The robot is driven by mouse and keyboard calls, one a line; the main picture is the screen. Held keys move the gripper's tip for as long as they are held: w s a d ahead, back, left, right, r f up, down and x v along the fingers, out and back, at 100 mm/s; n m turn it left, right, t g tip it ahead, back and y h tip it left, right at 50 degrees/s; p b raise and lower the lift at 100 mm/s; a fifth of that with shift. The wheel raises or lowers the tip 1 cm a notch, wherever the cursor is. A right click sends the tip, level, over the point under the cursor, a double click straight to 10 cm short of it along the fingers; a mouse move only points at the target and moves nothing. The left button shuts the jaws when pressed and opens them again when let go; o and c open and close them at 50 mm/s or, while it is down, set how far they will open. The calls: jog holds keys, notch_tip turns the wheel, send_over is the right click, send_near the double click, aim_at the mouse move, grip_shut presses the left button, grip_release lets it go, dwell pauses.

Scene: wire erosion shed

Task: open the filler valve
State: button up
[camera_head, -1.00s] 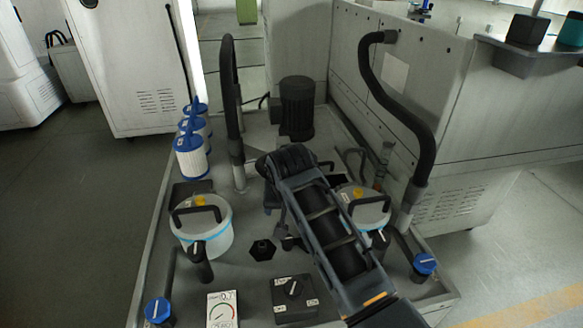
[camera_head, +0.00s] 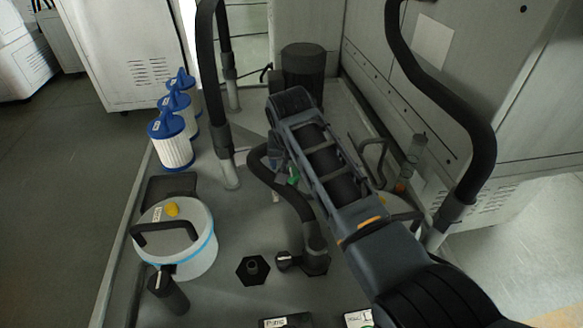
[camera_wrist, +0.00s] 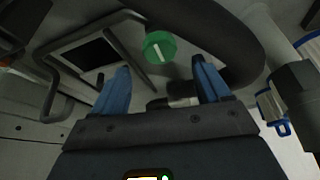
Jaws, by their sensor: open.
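A green round knob with a white bar (camera_wrist: 160,47) shows in the wrist view, just beyond and between my fingertips, in front of a thick black hose. In the head view a small green part (camera_head: 293,180) shows beside the hose, below my gripper (camera_head: 274,158). My gripper (camera_wrist: 161,68) has two blue fingers spread apart with nothing between them. A black valve knob with a white mark (camera_head: 288,260) stands at the foot of the hose, and another (camera_head: 165,283) is by the white pot. No readable label tells which is the filler valve.
A white lidded pot (camera_head: 190,245) stands left, with white-and-blue filter cartridges (camera_head: 173,150) behind it. A black motor (camera_head: 303,70) stands at the back. Thick hoses rise left (camera_head: 207,85) and right (camera_head: 470,120). My arm hides part of the right pot.

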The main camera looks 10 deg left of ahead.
aim_at(291, 175)
jog(key=shift+b+x, duration=0.5)
jog(key=shift+x, duration=2.15)
jog(key=shift+c, duration=0.4)
jog(key=c, duration=1)
jog(key=shift+o, duration=0.2)
